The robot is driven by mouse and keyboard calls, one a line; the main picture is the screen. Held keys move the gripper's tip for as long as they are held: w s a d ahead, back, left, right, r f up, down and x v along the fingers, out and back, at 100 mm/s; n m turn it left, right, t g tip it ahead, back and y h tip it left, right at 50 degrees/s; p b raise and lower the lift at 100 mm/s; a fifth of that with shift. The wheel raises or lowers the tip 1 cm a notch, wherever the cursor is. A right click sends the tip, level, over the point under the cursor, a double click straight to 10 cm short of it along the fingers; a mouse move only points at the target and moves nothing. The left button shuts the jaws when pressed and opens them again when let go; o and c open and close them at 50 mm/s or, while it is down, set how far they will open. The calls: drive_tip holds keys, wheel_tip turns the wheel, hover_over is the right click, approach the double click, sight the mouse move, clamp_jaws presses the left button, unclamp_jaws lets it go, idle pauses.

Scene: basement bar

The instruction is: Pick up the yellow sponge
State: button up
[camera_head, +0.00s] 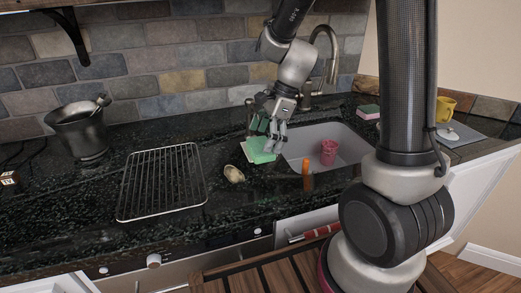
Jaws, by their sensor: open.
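My gripper (271,140) is open and points down over the counter, left of the sink. A green block with a pale lower edge (262,155), like a sponge, lies on the counter under and beside the fingertips; I cannot tell whether they touch it. A second sponge-like block (368,113), green on top and pink below, sits behind the sink on the right. No plainly yellow sponge shows. The gripper partly hides the first block.
The sink (349,150) holds a pink cup (328,152). An orange object (306,175) stands at its front edge. A yellow mug (440,105) is far right.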

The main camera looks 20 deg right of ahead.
drive_tip(key=shift+x, duration=0.9)
drive_tip(key=c, duration=0.6)
drive_tip(key=shift+r, duration=0.45)
drive_tip(key=shift+r, duration=0.35)
